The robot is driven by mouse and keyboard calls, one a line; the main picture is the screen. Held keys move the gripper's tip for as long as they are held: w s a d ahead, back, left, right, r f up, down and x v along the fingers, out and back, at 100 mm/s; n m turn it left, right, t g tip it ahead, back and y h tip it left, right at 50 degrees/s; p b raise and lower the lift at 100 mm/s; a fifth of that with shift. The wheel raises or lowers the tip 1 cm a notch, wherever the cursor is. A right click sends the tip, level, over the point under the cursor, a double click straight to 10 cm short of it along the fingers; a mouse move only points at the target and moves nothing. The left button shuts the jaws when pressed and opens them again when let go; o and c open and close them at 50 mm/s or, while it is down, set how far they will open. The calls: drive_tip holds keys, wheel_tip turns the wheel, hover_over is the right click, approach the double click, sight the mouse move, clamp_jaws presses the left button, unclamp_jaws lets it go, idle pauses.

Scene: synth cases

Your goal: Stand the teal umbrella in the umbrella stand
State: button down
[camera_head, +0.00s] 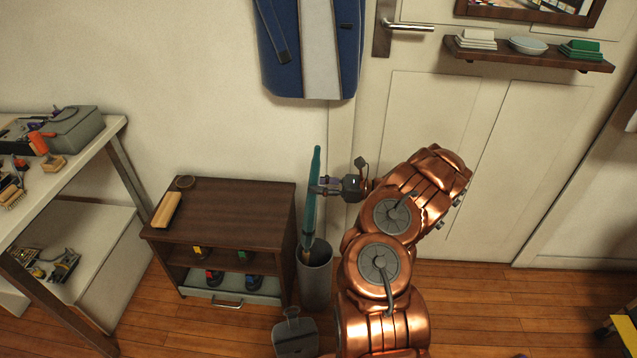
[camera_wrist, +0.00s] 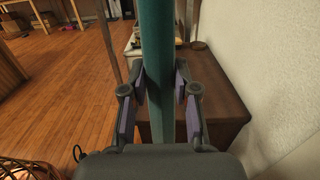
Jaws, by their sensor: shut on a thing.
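The teal umbrella (camera_head: 311,205) is furled and nearly upright, leaning slightly, with its top end toward the upper right. My gripper (camera_head: 322,187) is shut on its shaft at about mid-height. In the wrist view the umbrella (camera_wrist: 158,35) runs vertically between the two purple-padded fingers of my gripper (camera_wrist: 159,85). The grey cylindrical umbrella stand (camera_head: 315,286) stands on the floor directly below. The umbrella's brownish lower end shows at the left side of the stand's mouth. How deep it reaches inside is hard to tell.
A dark wooden cabinet (camera_head: 230,213) with a brush on top stands just left of the stand. A grey dustpan-like object (camera_head: 295,335) is in front of it. A blue hanging bag (camera_head: 285,60) is above, and a white door (camera_head: 500,150) is behind my arm.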

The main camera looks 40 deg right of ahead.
wheel_tip(320, 180, down, 7)
drive_tip(key=b, duration=0.3)
drive_tip(key=shift+b, duration=0.4)
drive_tip(key=shift+f, duration=0.1)
idle(0.5)
drive_tip(key=c, duration=0.8)
unclamp_jaws()
drive_tip(key=v, duration=1.2)
